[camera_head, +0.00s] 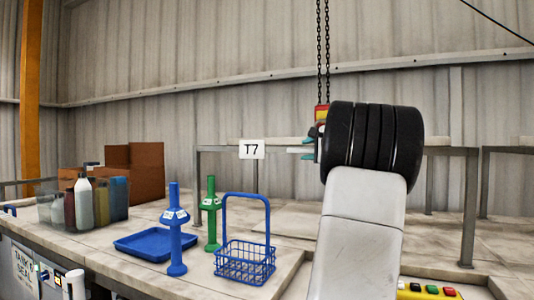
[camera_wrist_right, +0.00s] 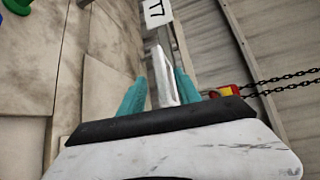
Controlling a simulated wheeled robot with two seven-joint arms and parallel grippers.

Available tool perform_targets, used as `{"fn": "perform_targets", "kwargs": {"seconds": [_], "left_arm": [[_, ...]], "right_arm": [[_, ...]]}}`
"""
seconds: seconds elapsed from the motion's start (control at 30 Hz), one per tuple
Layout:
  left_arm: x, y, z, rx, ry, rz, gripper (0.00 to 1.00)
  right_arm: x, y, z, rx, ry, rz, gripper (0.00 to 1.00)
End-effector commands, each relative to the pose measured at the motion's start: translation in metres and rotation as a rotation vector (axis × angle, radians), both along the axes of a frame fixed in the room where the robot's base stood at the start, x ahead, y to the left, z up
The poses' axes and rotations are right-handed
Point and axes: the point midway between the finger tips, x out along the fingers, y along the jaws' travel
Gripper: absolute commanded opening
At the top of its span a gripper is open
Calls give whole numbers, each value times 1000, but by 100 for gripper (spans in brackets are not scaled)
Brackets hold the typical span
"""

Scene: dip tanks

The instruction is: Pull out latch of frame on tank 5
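My right gripper (camera_head: 309,144) is at the level of the horizontal rail of a grey metal frame (camera_head: 199,175) that carries a white T7 sign (camera_head: 251,149). Its two teal fingers stand apart, one on each side of a pale bar (camera_wrist_right: 164,80) in the right wrist view. I cannot tell whether either finger touches the bar. The T7 sign (camera_wrist_right: 156,11) also shows at the top there. I see no sign for tank 5 and no latch that I can make out. My dark wrist and pale forearm hide part of the frame. My left gripper is not in view.
A blue wire basket (camera_head: 245,262), blue and green stands (camera_head: 176,240), a blue tray (camera_head: 155,244) and bottles (camera_head: 84,203) stand on the left worktop. A chain (camera_head: 323,60) hangs behind my wrist. Coloured buttons (camera_head: 432,289) are at lower right.

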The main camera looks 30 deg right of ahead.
Motion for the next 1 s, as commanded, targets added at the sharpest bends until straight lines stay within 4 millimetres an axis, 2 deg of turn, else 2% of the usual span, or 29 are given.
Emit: {"fn": "perform_targets", "kwargs": {"seconds": [0.5, 0.87, 1.0], "left_arm": [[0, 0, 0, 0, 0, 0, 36], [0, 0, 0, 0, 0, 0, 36], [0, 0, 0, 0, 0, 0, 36]], "right_arm": [[68, -9, -9, 4, -5, -1, 40], [75, -10, -9, 3, -5, -3, 40], [75, -9, -9, 3, -5, -3, 14]]}}
